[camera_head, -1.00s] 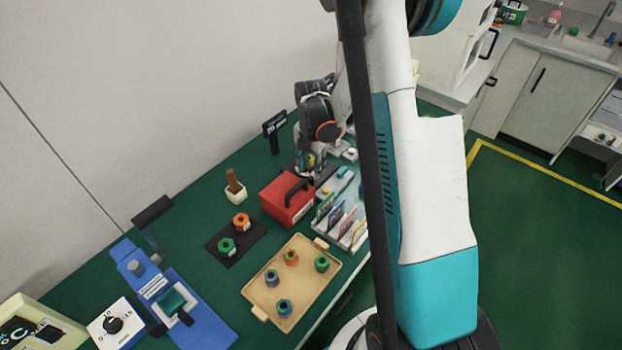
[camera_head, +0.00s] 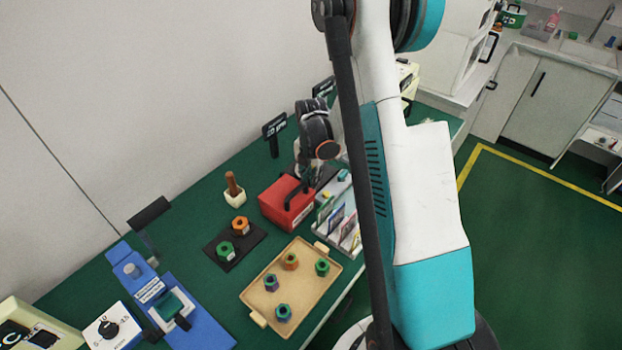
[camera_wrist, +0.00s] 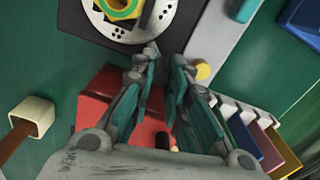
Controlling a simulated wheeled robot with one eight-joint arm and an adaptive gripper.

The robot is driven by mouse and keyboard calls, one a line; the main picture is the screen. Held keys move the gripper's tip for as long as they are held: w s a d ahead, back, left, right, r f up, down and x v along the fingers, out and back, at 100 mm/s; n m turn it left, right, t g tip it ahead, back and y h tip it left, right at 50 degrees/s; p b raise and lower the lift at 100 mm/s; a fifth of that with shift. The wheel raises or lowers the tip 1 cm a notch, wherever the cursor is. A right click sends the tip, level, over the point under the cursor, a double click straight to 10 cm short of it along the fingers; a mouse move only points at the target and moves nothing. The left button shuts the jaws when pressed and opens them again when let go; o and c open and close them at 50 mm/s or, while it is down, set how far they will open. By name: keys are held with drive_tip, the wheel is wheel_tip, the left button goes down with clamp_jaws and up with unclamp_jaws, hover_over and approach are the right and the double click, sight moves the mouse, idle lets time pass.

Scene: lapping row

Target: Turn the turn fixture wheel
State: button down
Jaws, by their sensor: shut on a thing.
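The turn fixture wheel (camera_wrist: 181,17) is a pale round disc with small dark holes at the top of the wrist view, partly cut off by the frame. A green and yellow hexagonal piece (camera_wrist: 121,8) sits on it. My gripper (camera_wrist: 166,58) has its fingertips at the disc's lower edge, shut on the wheel with a narrow gap between them. The exact contact is hard to see. In the head view my wrist hangs behind the red box, and the wheel and fingertips are mostly hidden there.
A red box (camera_head: 286,207) with a dark handle stands close to my gripper. A card rack (camera_head: 345,228) is right of it. A wooden tray (camera_head: 262,291) with several hex pieces, a black mat (camera_head: 222,257) and a blue fixture (camera_head: 203,328) lie nearer. A brown-handled holder (camera_head: 235,197) stands left.

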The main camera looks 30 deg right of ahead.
drive_tip(key=shift+w+a+m, duration=0.3)
drive_tip(key=shift+a+m, duration=0.15)
drive_tip(key=shift+m, duration=0.35)
drive_tip(key=c, duration=1.5)
unclamp_jaws()
drive_tip(key=shift+c, duration=0.2)
wheel_tip(320, 180, up, 12)
